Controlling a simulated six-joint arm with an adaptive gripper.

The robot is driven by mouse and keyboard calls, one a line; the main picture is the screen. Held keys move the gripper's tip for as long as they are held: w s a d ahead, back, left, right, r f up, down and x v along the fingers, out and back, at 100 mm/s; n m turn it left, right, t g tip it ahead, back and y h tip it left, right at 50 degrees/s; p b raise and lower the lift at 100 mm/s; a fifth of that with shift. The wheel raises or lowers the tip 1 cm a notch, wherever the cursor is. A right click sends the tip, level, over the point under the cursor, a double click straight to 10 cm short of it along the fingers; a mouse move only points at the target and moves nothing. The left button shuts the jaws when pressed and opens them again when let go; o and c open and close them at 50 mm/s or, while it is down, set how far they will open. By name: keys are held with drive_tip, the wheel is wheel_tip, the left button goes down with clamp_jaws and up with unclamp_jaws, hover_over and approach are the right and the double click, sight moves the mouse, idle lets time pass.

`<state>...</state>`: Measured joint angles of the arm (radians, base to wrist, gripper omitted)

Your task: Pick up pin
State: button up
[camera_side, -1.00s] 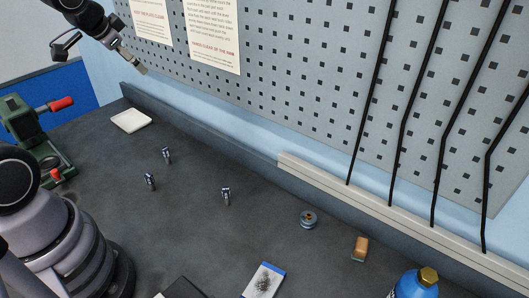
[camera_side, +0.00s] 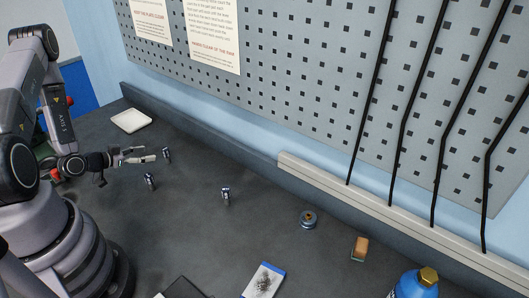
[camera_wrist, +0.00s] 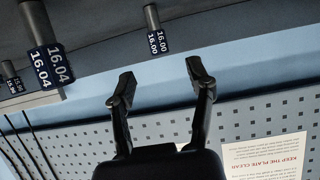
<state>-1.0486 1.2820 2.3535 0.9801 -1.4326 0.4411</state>
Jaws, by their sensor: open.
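Three small pins stand upright on the dark bench in the side view: a left one (camera_side: 150,179), a back one (camera_side: 167,155) and a right one (camera_side: 226,194). My gripper (camera_side: 147,154) is low over the bench, its fingers pointing right towards the back pin, apart from it in the picture. In the wrist view, my gripper (camera_wrist: 161,78) is open and empty. A pin marked 16.00 (camera_wrist: 152,18) shows beyond the gap between its fingertips. A pin marked 16.04 (camera_wrist: 36,22) looks larger to the left.
A white square dish (camera_side: 131,121) lies behind my gripper. A round metal part (camera_side: 308,219), an orange-brown block (camera_side: 360,248), a blue-edged card (camera_side: 265,282) and a blue bottle (camera_side: 413,286) are to the right. The pegboard (camera_side: 290,75) rises behind.

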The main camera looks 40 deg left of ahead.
sight(165, 149)
drive_tip(key=x, duration=0.7)
drive_tip(key=shift+w, duration=0.15)
drive_tip(key=shift+c, duration=0.3)
clamp_jaws()
